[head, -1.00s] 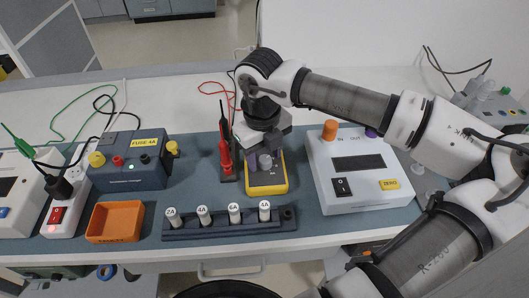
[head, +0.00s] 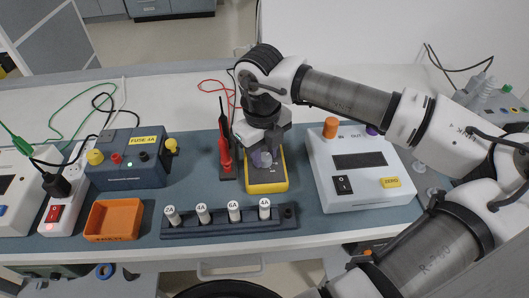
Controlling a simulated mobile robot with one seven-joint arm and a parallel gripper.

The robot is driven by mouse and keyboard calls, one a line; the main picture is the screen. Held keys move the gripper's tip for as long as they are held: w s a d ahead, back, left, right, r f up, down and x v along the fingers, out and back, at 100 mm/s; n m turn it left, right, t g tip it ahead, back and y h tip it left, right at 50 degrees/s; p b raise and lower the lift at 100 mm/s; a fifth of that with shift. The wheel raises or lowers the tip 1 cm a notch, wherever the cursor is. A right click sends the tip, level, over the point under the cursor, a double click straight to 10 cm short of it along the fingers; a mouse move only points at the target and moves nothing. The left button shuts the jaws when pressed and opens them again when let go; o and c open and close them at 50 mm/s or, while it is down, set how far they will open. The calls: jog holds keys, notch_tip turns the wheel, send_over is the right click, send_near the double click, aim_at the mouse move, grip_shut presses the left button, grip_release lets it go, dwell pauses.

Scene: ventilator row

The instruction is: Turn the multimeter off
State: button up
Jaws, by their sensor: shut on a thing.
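The yellow-edged multimeter (head: 267,187) lies on the blue-grey mat, just left of the white device. My gripper (head: 263,160) is directly above it, pointing down, and its fingers are shut on the multimeter's dial. The arm and gripper cover the upper part of the multimeter, so its display and the dial's setting are hidden. The red and black probes (head: 225,157) stand in a dark holder just left of the multimeter.
A white device (head: 362,198) with a switch and ZERO label stands to the right. A fuse rack (head: 230,227) with several labelled fuses lies in front. An orange tray (head: 114,220), a blue FUSE 4A box (head: 130,176) and a power strip (head: 60,208) stand left.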

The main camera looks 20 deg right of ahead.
aim_at(264, 159)
jog(key=n+b, duration=0.3)
jog(key=shift+f+n+b, duration=0.2)
jog(key=shift+n+b, duration=0.15)
jog(key=shift+n, duration=0.05)
jog(key=n+b, duration=0.3)
jog(key=n, duration=0.2)
jog(key=shift+r, duration=0.2)
jog(key=shift+n, duration=0.3)
jog(key=o, duration=1)
jog(key=r, duration=1.4)
jog(key=shift+s+a+p, duration=0.1)
jog(key=shift+s+p, duration=0.25)
jog(key=shift+p, duration=0.05)
